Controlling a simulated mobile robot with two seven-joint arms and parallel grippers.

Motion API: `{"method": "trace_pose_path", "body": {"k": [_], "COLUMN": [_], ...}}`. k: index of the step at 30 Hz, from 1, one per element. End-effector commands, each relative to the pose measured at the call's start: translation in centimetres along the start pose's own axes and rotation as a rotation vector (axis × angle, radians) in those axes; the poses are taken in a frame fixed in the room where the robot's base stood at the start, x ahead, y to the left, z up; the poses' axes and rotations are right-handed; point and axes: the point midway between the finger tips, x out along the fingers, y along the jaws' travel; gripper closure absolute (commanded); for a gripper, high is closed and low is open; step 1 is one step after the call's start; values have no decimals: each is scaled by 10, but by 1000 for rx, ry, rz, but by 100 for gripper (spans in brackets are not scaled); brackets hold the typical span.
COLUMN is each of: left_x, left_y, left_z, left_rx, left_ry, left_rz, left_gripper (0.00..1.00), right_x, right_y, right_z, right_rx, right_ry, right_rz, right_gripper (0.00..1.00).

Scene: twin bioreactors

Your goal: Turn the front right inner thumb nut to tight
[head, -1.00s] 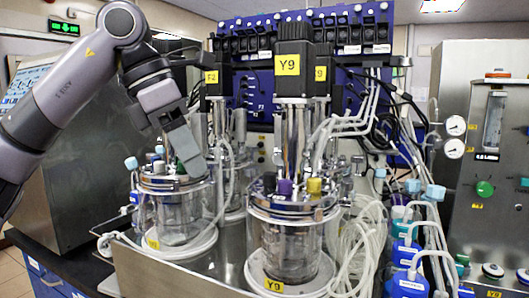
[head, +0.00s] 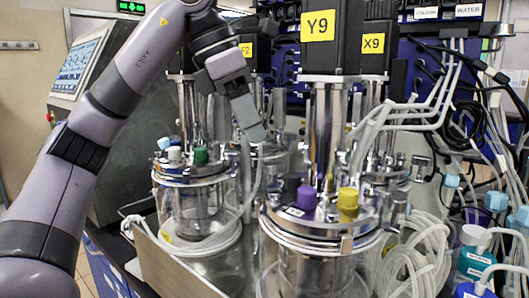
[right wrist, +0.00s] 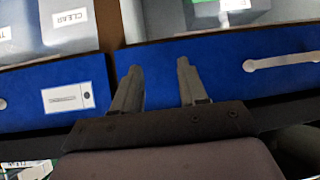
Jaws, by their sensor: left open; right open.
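The front right vessel (head: 312,272) is glass with a steel lid (head: 325,226) carrying a purple cap (head: 306,197) and a yellow cap (head: 347,203). A tall column with a Y9 label (head: 318,26) rises from it. The inner thumb nut cannot be told apart from the other lid fittings. My left gripper (head: 255,132) points down, left of the Y9 column and above the lid in the picture. It holds nothing visible. My right gripper (right wrist: 158,72) is open and empty in the right wrist view, before a blue panel (right wrist: 220,82).
The front left vessel (head: 198,208) has a green cap (head: 200,155). More vessels stand behind. Clear tubing (head: 425,255) coils at the right, near blue-capped bottles (head: 475,262). The blue panel has a pale handle (right wrist: 282,60); grey boxes (right wrist: 68,22) stand above it.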

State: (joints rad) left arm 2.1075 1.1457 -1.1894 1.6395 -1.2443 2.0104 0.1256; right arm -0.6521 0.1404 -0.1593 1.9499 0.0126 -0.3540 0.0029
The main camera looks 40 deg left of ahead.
Motion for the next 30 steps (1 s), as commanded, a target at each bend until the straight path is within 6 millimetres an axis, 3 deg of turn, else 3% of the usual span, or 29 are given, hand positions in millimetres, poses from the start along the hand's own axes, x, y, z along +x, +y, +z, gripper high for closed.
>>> {"method": "trace_pose_path", "body": {"k": [21, 30], "left_x": [49, 58], "left_y": [0, 0], "left_z": [0, 0], "left_rx": [-2, -3], "left_ry": [2, -1], "left_rz": [-2, -2], "left_gripper": [51, 51], "right_x": [0, 1], "right_y": [0, 0], "right_z": [0, -1], "right_rx": [0, 0], "right_ry": [0, 2], "right_rz": [0, 0], "right_gripper": [57, 57]}}
